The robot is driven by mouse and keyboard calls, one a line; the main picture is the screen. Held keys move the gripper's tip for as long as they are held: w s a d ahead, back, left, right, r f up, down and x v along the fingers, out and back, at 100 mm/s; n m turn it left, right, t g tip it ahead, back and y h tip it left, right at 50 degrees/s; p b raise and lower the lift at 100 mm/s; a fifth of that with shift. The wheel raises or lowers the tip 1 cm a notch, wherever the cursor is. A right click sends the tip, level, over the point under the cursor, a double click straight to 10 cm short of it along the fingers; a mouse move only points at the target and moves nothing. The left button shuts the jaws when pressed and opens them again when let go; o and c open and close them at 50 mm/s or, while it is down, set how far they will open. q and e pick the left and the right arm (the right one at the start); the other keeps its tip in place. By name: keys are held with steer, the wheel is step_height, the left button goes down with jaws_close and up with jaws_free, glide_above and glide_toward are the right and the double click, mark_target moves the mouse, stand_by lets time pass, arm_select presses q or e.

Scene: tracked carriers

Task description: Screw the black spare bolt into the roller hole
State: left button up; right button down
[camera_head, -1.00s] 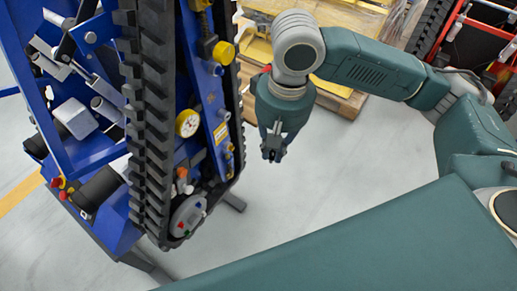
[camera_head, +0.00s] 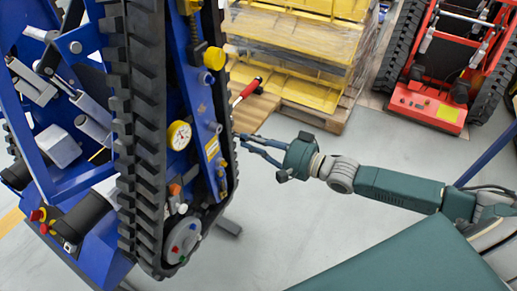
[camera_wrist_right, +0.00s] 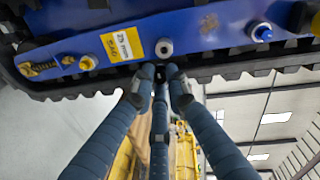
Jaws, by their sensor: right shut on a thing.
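The blue tracked carrier (camera_head: 206,110) stands upright at the left, its black rubber track (camera_head: 135,130) facing me. A grey round fitting with a dark centre, which looks like the roller hole, shows in the head view (camera_head: 216,127) and in the right wrist view (camera_wrist_right: 164,47), beside a yellow label (camera_wrist_right: 122,43). My right gripper (camera_head: 243,142) points left at the carrier's side. Its fingers close together (camera_wrist_right: 160,84) just below the fitting in the wrist view. The fingers are shut on a small dark thing (camera_wrist_right: 172,73), likely the black bolt, mostly hidden. My left gripper is out of view.
A pallet with yellow wrapped stock (camera_head: 300,50) stands behind the gripper. A red-handled object (camera_head: 246,91) is close to the carrier. A red tracked machine (camera_head: 430,100) is at the upper right.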

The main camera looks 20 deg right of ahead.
steer(key=shift+s+d+f+t+y, duration=0.1)
steer(key=shift+s+d+y, duration=0.1)
steer(key=shift+s, duration=0.2)
steer(key=shift+s+d+t+y, duration=0.1)
steer(key=shift+s+d+y, duration=0.15)
steer(key=shift+s, duration=0.15)
steer(key=shift+s+d+f+t+y, duration=0.1)
steer(key=shift+s+d+y, duration=0.1)
steer(key=shift+s, duration=0.2)
steer(key=shift+w+a+r+b, duration=0.1)
steer(key=shift+w+a+b, duration=0.2)
steer(key=shift+w+a, duration=0.1)
steer(key=b+x, duration=0.1)
steer(key=x, duration=0.2)
steer(key=shift+w, duration=0.1)
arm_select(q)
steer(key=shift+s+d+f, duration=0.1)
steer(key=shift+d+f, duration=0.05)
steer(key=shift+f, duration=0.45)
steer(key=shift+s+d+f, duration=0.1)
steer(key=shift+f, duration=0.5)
arm_select(e)
steer(key=shift+w+a, duration=0.5)
steer(key=shift+w, duration=0.05)
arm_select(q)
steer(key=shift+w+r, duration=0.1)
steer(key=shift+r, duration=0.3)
